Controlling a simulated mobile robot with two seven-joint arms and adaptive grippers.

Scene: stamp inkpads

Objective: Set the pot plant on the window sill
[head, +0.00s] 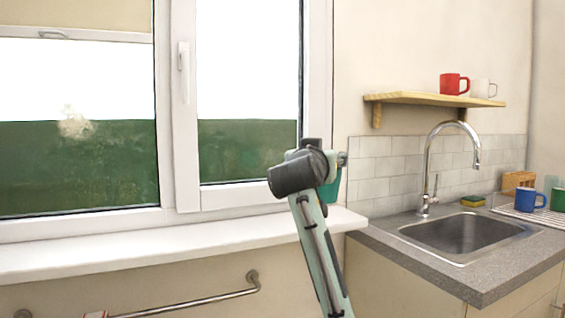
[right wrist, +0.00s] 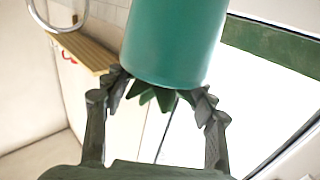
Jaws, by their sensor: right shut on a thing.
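The pot plant is a teal pot (right wrist: 172,42) with dark green pointed leaves (right wrist: 152,98). In the right wrist view it fills the top middle, upside down like the rest of that view. My right gripper (right wrist: 161,103) is shut on it, one finger on each side near the leaves. In the head view my arm hides most of it; part of the pot (head: 332,188) shows right of the wrist, by the right end of the white window sill (head: 150,250). I cannot tell whether the pot touches the sill. My left gripper is out of view.
The visible sill is bare left of my arm. The closed window (head: 178,130) stands behind it. A metal rail (head: 200,303) runs below. Right are a sink (head: 462,232), tap (head: 430,170), mugs (head: 530,200) and a wooden shelf (head: 435,99) with a red mug (head: 452,84).

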